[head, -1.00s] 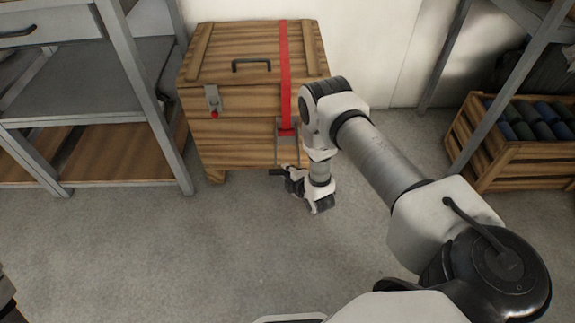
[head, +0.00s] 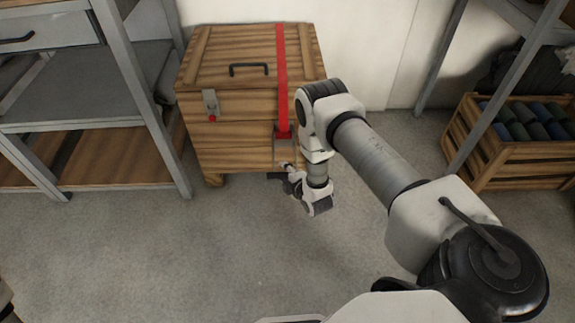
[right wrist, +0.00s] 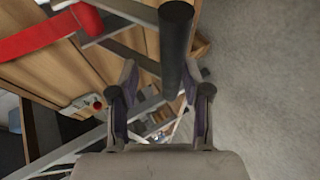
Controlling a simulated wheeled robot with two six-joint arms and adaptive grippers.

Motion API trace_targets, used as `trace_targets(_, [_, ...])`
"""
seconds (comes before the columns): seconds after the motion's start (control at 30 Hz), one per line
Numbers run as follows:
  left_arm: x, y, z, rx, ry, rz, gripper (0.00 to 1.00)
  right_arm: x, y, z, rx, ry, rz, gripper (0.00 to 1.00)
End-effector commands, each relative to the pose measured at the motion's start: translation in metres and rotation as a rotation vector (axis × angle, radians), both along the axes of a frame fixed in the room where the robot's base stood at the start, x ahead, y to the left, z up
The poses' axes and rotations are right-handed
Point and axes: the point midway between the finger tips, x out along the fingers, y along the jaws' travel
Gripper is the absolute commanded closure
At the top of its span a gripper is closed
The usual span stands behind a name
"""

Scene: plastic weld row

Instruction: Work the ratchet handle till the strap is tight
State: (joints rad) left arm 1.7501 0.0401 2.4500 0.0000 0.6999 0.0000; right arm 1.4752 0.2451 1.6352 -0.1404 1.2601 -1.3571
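A wooden chest (head: 235,150) stands by the wall with a red strap (head: 282,80) running over its lid and down its front. The grey ratchet (head: 285,150) sits on the front at the strap's lower end. The strap also shows at upper left in the right wrist view (right wrist: 45,38). My right gripper (head: 287,172) is low by the ratchet, partly hidden by my arm. In the right wrist view, the dark round handle (right wrist: 175,45) lies between its fingers, with a gap visible on the left side, so the fingers look open around it. My left gripper is out of view.
A metal rack (head: 140,90) stands close to the chest's left. A slatted crate of dark rolls (head: 520,160) sits at right under another rack (head: 500,85). The floor (head: 180,250) in front of the chest is clear. The chest has a latch (head: 210,102) with a red knob.

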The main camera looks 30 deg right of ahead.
Motion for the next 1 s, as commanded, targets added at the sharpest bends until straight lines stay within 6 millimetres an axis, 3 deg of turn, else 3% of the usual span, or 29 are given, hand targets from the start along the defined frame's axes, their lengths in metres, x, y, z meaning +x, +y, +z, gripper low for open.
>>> trace_targets(0.17, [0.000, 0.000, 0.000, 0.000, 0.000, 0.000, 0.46, -0.022, 0.002, 0.010, 0.002, 0.004, -0.002, 0.53])
trace_targets(0.4, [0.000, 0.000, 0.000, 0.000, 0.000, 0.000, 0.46, -0.076, 0.008, 0.038, 0.002, 0.004, -0.002, 0.53])
trace_targets(0.53, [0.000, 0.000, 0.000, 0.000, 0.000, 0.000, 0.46, -0.097, 0.010, 0.049, 0.001, 0.003, -0.001, 0.53])
trace_targets(1.0, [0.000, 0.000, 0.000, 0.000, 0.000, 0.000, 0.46, -0.105, 0.011, 0.054, 0.000, 0.000, 0.000, 0.53])
